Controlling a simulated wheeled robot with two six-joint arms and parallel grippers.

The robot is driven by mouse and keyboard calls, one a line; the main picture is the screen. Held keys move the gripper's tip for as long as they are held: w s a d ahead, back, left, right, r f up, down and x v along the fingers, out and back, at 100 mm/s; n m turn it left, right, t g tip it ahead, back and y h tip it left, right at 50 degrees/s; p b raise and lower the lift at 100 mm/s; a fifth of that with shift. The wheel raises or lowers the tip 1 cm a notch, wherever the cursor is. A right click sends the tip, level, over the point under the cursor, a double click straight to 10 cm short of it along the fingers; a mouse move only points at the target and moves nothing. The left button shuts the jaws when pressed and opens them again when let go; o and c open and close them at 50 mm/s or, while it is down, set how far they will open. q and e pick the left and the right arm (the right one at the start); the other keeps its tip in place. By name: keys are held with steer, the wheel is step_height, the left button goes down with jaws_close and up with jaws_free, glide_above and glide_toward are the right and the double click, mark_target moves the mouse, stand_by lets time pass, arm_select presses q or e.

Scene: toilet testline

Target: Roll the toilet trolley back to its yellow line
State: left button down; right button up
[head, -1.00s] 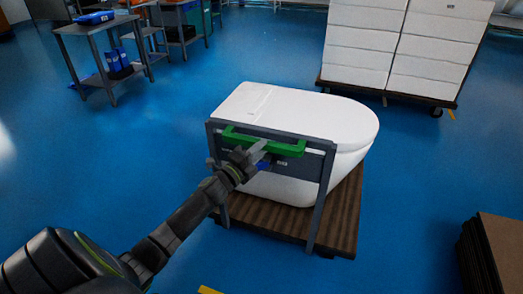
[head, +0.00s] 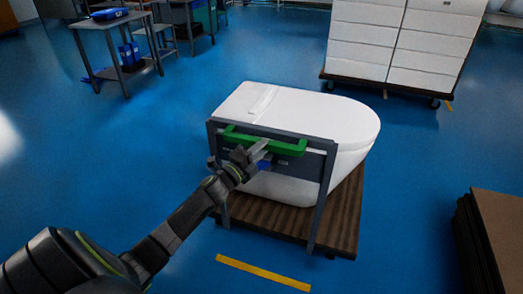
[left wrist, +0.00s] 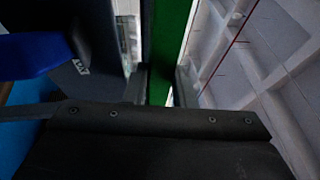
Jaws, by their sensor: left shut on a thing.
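The toilet trolley has a brown wooden base (head: 340,225) and a grey upright frame (head: 325,195) with a green handle bar (head: 288,148). A white toilet (head: 325,112) sits on it. My left gripper (head: 257,155) is shut on the green handle, near its middle. In the left wrist view the green bar (left wrist: 168,50) runs between the two fingers. A yellow line (head: 262,272) lies on the blue floor in front of the trolley's near edge, with a strip of bare floor between them. My right gripper is not in view.
A brown stack of boards (head: 495,235) stands at the right edge. A cart loaded with white boxes (head: 395,45) stands behind the trolley. A grey workbench (head: 115,45) is at the upper left. The floor left of the trolley is clear.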

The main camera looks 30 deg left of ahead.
arm_select(q)
steer(key=shift+w+r, duration=0.1)
steer(key=shift+r, duration=0.4)
steer(key=c, duration=1.6)
jaws_free()
steer(key=shift+a, duration=0.1)
steer(key=o, duration=0.4)
steer(key=shift+s+a, duration=0.2)
steer(key=shift+s, duration=0.1)
steer(key=shift+f, duration=0.15)
steer(key=shift+f, duration=0.1)
steer(key=v, duration=1.7)
steer(key=shift+s, duration=0.25)
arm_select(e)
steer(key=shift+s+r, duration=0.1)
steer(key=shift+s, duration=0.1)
